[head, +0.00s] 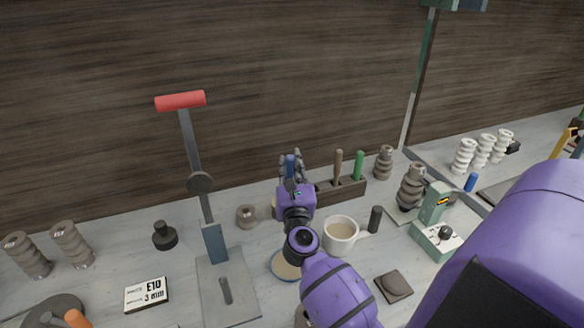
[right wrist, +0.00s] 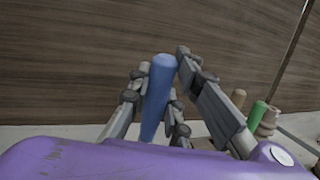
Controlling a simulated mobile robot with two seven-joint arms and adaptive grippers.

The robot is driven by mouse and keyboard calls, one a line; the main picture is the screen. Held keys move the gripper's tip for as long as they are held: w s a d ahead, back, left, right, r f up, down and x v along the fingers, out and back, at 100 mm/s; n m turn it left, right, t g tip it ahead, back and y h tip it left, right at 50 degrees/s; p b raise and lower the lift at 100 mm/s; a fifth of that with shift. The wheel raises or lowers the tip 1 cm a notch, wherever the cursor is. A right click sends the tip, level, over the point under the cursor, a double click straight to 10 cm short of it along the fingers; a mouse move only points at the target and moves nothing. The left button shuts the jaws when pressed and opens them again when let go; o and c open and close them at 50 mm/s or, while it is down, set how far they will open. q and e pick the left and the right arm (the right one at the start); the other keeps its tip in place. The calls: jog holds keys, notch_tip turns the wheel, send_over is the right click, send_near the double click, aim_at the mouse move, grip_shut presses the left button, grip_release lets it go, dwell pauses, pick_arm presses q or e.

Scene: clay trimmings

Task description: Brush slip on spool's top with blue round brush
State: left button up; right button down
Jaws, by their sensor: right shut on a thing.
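My right gripper (head: 291,166) is at the brush rack (head: 347,190), its fingers shut around the blue handle of the blue round brush (head: 290,165). In the right wrist view the blue handle (right wrist: 157,95) stands nearly upright between the fingers. The brush's lower end is hidden, so I cannot tell whether it is clear of the rack. A cream mug (head: 341,232) of beige slip stands right of my right wrist. A small brown spool-like piece (head: 246,216) sits left of the gripper; I cannot tell if it is the task's spool. My left gripper is not in view.
A brown handle (head: 338,166) and a green handle (head: 358,165) stand in the rack. A red-handled lever press (head: 198,185) stands left. Ribbed clay pieces (head: 72,244) stand far left; a ribbed piece (head: 411,187) and green-grey device (head: 436,222) stand right. A dark pad (head: 394,286) lies in front.

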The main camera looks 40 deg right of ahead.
aim_at(290, 156)
jog(key=shift+r+p, duration=0.4)
jog(key=shift+r, duration=2)
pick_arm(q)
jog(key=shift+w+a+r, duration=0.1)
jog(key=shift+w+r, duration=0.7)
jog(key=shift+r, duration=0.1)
pick_arm(e)
jog(key=shift+r, duration=0.1)
